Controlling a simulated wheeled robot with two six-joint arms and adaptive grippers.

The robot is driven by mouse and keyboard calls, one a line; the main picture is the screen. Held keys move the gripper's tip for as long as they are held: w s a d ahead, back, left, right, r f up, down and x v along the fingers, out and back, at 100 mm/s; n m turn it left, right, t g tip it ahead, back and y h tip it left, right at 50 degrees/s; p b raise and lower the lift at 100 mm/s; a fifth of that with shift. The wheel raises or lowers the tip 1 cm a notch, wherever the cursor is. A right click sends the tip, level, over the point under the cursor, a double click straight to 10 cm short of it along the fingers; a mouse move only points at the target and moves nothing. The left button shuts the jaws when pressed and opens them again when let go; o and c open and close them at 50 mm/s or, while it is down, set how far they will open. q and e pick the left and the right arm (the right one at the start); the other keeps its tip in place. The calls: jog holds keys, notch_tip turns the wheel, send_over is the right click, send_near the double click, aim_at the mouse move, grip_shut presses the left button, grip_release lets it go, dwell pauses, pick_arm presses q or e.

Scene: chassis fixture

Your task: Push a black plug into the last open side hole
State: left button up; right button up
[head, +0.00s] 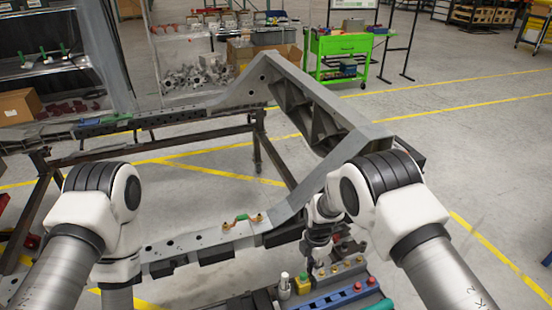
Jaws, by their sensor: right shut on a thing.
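The grey chassis frame (310,78) rests on a dark stand and fills the middle of the head view. Its near rail (205,238) shows several small dark holes toward the left; I cannot tell which side hole is open. My right gripper (317,262) points down beside the near rail's right end, above the parts tray. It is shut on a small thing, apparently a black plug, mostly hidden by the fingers. My left arm reaches in at the left, but its gripper is not visible.
The parts tray (335,301) at the bottom holds a blue strip with red knobs, a yellow block (302,284) and a white bottle (284,284). A green-handled part with copper ends (242,219) sits on the near rail. A green cart (341,50) stands far behind.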

jog(key=s+d+r+m+b, duration=0.2)
jog(key=s+d+r+m, duration=0.2)
jog(key=d+r+m, duration=0.6)
jog(key=s+d+r+m+p, duration=0.2)
jog(key=s+r+m+p, duration=0.2)
jog(key=s+m, duration=0.3)
jog(key=s+d+r+m+p, duration=0.2)
jog(key=s+r+m+p, duration=0.3)
jog(key=s, duration=0.8)
jog(key=shift+s+d+r+m+p, duration=0.2)
jog(key=shift+s+m+p, duration=0.1)
jog(key=shift+m+p, duration=0.8)
jog(key=shift+f, duration=0.15)
